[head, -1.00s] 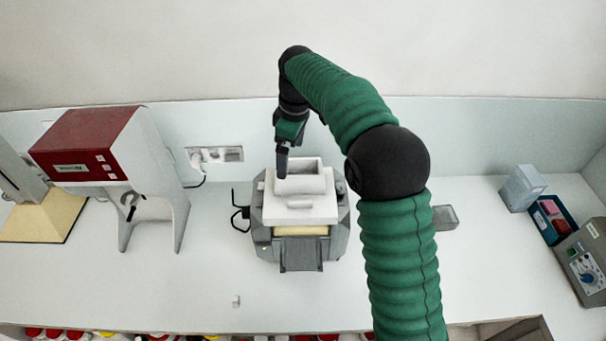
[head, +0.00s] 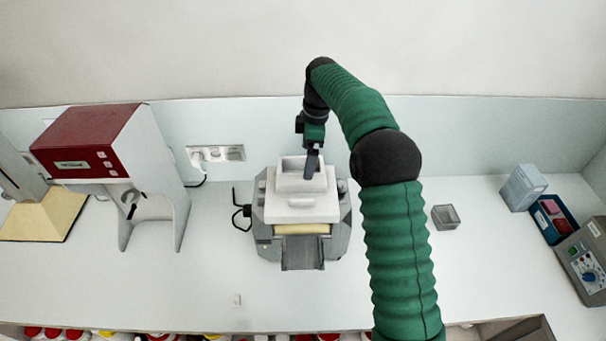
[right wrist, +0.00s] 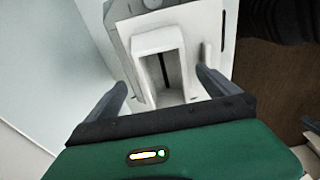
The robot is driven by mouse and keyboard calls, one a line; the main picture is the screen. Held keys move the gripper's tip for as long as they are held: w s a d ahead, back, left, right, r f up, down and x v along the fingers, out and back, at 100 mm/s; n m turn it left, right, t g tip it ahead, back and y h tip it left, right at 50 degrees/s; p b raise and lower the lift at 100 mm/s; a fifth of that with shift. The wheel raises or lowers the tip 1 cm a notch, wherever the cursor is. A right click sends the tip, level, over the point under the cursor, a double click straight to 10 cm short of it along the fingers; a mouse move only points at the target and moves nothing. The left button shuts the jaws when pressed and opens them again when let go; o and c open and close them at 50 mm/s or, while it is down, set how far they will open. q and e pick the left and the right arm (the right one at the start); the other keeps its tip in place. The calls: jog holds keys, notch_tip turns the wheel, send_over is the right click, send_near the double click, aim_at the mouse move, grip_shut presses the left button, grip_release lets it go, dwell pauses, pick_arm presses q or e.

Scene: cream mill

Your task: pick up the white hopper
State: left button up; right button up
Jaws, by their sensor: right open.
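The white hopper (head: 298,187), a box-like piece with an open top, sits upright on the grey mill (head: 266,238) in the middle of the counter. It also shows in the right wrist view (right wrist: 155,42), its opening lying between and beyond my fingers. My right gripper (head: 312,167) reaches in from the back of the hopper, its dark fingers over the hopper's right part. In the right wrist view the right gripper (right wrist: 165,88) is open with nothing held. I cannot tell whether a finger touches the hopper. My left gripper is not in view.
A red and white machine (head: 95,145) stands to the left, with a wall socket (head: 215,154) behind. The front counter is mostly clear.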

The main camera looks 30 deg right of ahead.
aim_at(300, 167)
jog(key=f, duration=0.1)
jog(key=a+f+p, duration=0.2)
jog(key=shift+w+a+f, duration=0.1)
jog(key=shift+w+f, duration=0.15)
jog(key=shift+a+f, duration=0.15)
jog(key=shift+f, duration=0.15)
jog(key=shift+d, duration=0.45)
jog(key=c, duration=1.5)
jog(key=shift+a, duration=0.15)
jog(key=shift+c, duration=0.6)
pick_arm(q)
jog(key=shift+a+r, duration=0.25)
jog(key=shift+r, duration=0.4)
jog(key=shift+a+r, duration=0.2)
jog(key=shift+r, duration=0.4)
pick_arm(e)
jog(key=shift+w+a, duration=0.1)
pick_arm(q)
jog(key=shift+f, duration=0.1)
